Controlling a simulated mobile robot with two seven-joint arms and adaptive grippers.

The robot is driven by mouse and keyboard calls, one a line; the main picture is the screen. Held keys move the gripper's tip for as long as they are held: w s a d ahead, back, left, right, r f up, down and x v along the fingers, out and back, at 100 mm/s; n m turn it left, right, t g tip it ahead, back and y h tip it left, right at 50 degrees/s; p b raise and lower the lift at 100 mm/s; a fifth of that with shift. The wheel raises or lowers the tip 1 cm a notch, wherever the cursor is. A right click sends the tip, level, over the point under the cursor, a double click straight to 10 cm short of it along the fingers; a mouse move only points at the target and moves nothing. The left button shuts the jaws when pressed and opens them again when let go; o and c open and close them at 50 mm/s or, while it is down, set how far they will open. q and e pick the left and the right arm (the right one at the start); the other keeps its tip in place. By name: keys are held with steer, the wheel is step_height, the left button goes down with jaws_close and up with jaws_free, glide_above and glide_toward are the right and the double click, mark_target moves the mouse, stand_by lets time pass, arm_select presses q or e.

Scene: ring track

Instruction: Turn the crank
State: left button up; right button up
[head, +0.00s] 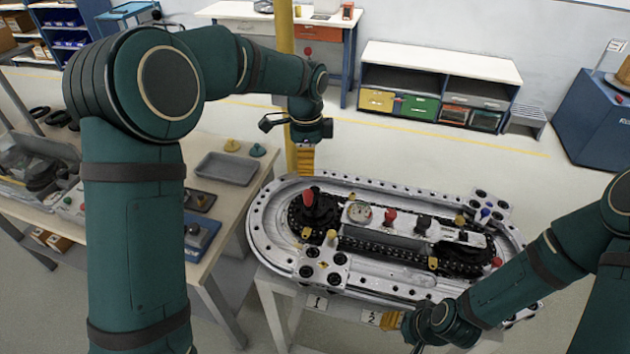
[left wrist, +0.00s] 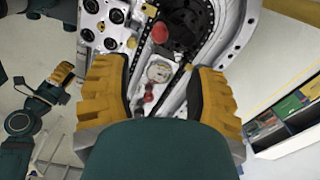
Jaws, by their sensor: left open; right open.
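The crank, a black hub with a red knob (head: 309,197), stands at the left end of the silver oval ring track (head: 262,235). In the left wrist view the red crank knob (left wrist: 160,32) shows beyond the fingers, near the top. My left gripper (head: 305,158) hangs past the track's far left edge, apart from the crank, its yellow fingers partly hidden by the wrist. In the left wrist view my left gripper (left wrist: 165,88) is spread open with nothing between its fingers. My right gripper (head: 395,322) is open at the track's near edge, partly hidden by its own arm.
A gauge (head: 359,212), a red button (head: 390,217) and a black knob (head: 423,223) line the track's middle. A yellow post (head: 284,40) rises behind the track. A side table with a grey tray (head: 225,168) stands left. Open floor lies behind, before a shelf (head: 440,65).

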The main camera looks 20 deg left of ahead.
mark_target(308, 191)
arm_select(q)
step_height(308, 191, down, 13)
steer(key=shift+f, duration=0.2)
stand_by(0.5)
jaws_close()
